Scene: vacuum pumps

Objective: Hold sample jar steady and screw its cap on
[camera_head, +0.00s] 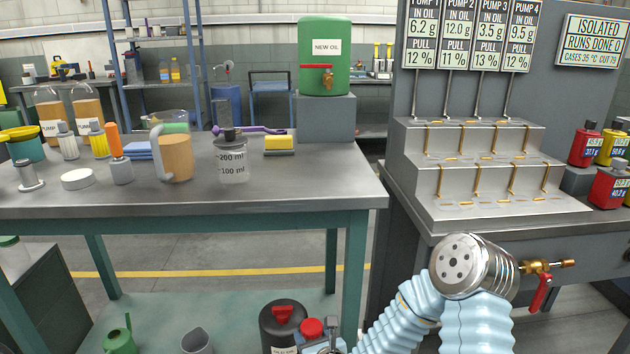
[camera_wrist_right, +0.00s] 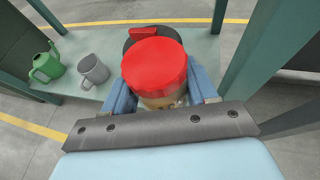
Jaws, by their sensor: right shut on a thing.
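A jar with a wide red cap (camera_wrist_right: 154,66) is between the fingers of my right gripper (camera_wrist_right: 161,98) in the wrist view. The cap covers most of the jar; only a small tan part of its body (camera_wrist_right: 158,102) shows below. The cap sits on top of the jar, but I cannot tell how tightly. In the head view, the red cap (camera_head: 311,327) and the right gripper (camera_head: 322,346) show low at the bottom edge, in front of the green-legged table. The jar body is hidden or cut off there. My left gripper is not in view.
A black drum with a red handle (camera_head: 283,326) stands just behind the cap, on the lower shelf. A green watering can (camera_head: 120,340) and grey jug (camera_head: 195,341) stand farther left. The tabletop (camera_head: 300,188) holds a measuring beaker (camera_head: 232,163); its front right is clear.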

